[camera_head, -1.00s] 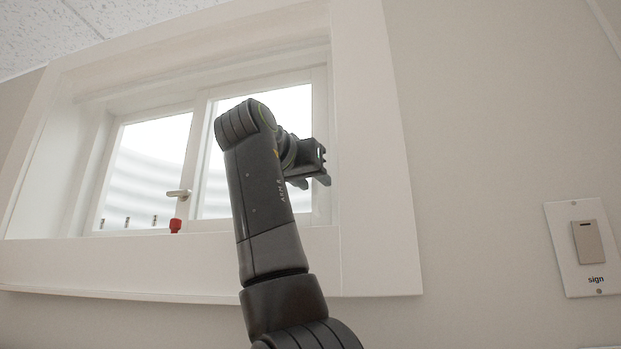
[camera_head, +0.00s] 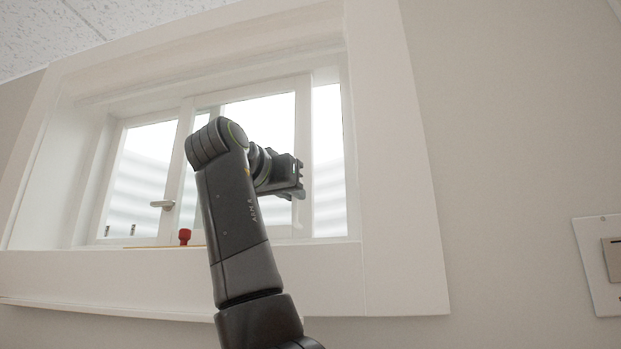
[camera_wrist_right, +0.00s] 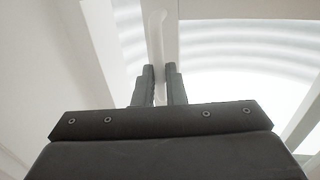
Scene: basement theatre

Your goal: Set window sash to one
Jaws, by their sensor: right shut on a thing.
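The window sash (camera_head: 304,130) is a white-framed pane at the right part of the recessed window. It stands away from the right side of the frame, with a bright open strip between them. My right gripper (camera_head: 299,190) is at the sash's right stile. In the right wrist view, my right gripper's two fingers (camera_wrist_right: 160,85) are shut on a slim white handle (camera_wrist_right: 157,40) on the sash. My right arm hides part of the sash in the head view. My left gripper is not in view.
A left pane with a small lever handle (camera_head: 162,204) stands beside the sash. A red knob (camera_head: 184,236) sits on the sill (camera_head: 120,260). A wall switch (camera_head: 604,262) is at the far right. The wall between is bare.

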